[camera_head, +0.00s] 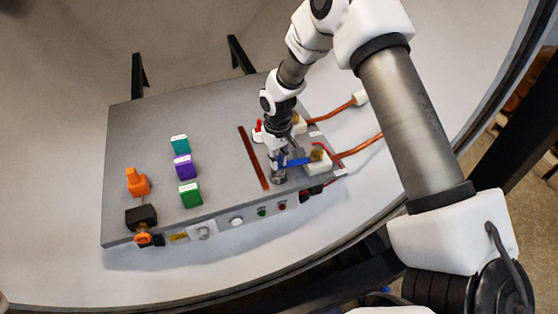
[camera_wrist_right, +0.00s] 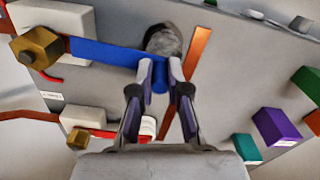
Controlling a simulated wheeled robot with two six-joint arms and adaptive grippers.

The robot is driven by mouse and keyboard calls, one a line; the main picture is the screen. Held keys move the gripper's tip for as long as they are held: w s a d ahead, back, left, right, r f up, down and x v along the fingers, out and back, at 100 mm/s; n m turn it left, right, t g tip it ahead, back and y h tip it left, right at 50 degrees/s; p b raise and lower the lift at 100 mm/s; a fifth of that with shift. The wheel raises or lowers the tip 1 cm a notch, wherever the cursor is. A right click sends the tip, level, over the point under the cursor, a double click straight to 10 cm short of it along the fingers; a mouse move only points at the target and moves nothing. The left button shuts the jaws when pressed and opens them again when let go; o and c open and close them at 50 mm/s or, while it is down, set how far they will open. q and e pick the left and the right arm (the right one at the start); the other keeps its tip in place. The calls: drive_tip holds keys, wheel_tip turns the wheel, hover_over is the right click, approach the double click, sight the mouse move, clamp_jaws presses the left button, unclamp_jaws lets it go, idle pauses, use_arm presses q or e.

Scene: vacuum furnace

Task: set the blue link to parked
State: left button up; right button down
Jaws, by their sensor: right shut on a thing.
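The blue link (camera_head: 294,162) is a flat blue bar near the right end of the grey panel. In the right wrist view the blue link (camera_wrist_right: 103,53) runs from a brass hex nut (camera_wrist_right: 37,47) on a white block to a round grey post (camera_wrist_right: 163,40). My right gripper (camera_head: 279,162) points down at the link's post end. In the right wrist view the right gripper (camera_wrist_right: 160,75) is shut on a blue upright part of the link. The exact contact is partly hidden by the fingers. My left gripper is not in view.
A copper strip (camera_head: 254,158) lies just left of the gripper. Teal (camera_head: 180,145), purple (camera_head: 184,167) and green (camera_head: 190,195) blocks stand further left, beside an orange-handled device (camera_head: 138,182). A second brass nut (camera_wrist_right: 78,138) sits on another white block. Bare panel (camera_head: 222,140) lies between.

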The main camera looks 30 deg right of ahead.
drive_tip(key=shift+w+d+m, duration=0.25)
drive_tip(key=shift+w+m, duration=0.35)
drive_tip(key=shift+w, duration=0.05)
drive_tip(key=w+d+m, duration=0.1)
drive_tip(key=w+m, duration=0.1)
drive_tip(key=w+d+m+p, duration=0.1)
drive_tip(key=w+d+m, duration=0.1)
drive_tip(key=m, duration=0.1)
drive_tip(key=shift+w+d, duration=0.15)
drive_tip(key=w+d+m, duration=0.1)
drive_tip(key=d+m, duration=0.2)
drive_tip(key=m, duration=0.1)
drive_tip(key=w+d+m, duration=0.1)
drive_tip(key=d+m, duration=0.1)
drive_tip(key=shift+w+d+m+p, duration=0.3)
drive_tip(key=shift+p, duration=0.1)
drive_tip(key=shift+d+m, duration=1.2)
drive_tip(key=shift+d, duration=0.05)
drive_tip(key=c, duration=1.1)
unclamp_jaws()
drive_tip(key=shift+d, duration=0.1)
drive_tip(key=shift+c, duration=0.2)
drive_tip(key=shift+r, duration=0.1)
wheel_tip(320, 180, up, 12)
